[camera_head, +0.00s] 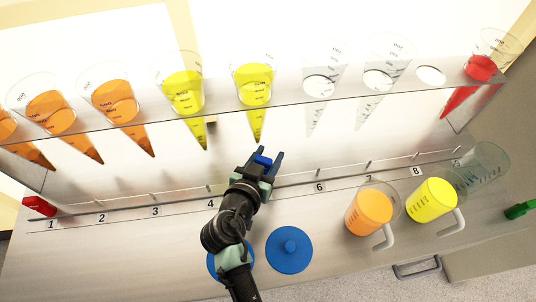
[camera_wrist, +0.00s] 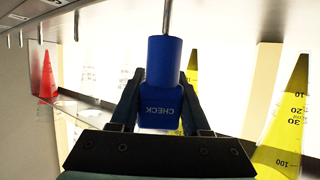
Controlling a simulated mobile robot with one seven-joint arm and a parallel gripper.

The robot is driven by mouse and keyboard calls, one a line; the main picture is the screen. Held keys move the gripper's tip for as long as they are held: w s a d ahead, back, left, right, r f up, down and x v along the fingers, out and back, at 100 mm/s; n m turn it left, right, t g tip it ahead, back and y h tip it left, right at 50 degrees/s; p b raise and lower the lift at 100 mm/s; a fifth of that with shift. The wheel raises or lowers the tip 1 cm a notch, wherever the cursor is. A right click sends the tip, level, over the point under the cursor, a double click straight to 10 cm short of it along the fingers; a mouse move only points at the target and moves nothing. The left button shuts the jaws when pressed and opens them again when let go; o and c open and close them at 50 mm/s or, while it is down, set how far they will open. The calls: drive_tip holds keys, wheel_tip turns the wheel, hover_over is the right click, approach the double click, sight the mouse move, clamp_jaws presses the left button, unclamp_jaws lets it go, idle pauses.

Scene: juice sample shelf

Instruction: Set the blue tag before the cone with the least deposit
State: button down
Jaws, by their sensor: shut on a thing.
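My gripper (camera_head: 267,160) is shut on the blue tag (camera_head: 263,161), in front of the cone rack near the fifth numbered place. In the wrist view the tag (camera_wrist: 160,85) reads CHECK upside down between the fingers, and a thin metal peg (camera_wrist: 167,18) meets or overlaps its end; I cannot tell if they touch. Several orange cones (camera_head: 117,103) hang at left, two yellow cones (camera_head: 183,92) and (camera_head: 254,85) in the middle, then clear cones (camera_head: 321,88) and (camera_head: 376,82), and a red cone (camera_head: 480,70) at right. Deposit depths in the tips are too small to compare.
A numbered rail with short pegs runs below the cones; a red block (camera_head: 39,206) sits at its left end. An orange jug (camera_head: 368,212), a yellow jug (camera_head: 432,200) and a clear vessel (camera_head: 484,166) stand right. A blue disc (camera_head: 289,250) lies near my arm. A green object (camera_head: 520,210) is far right.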

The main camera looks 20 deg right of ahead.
drive_tip(key=shift+f+b, duration=1.55)
drive_tip(key=shift+b, duration=0.25)
idle(0.4)
drive_tip(key=shift+c, duration=1.5)
unclamp_jaws()
drive_tip(key=v, duration=1.3)
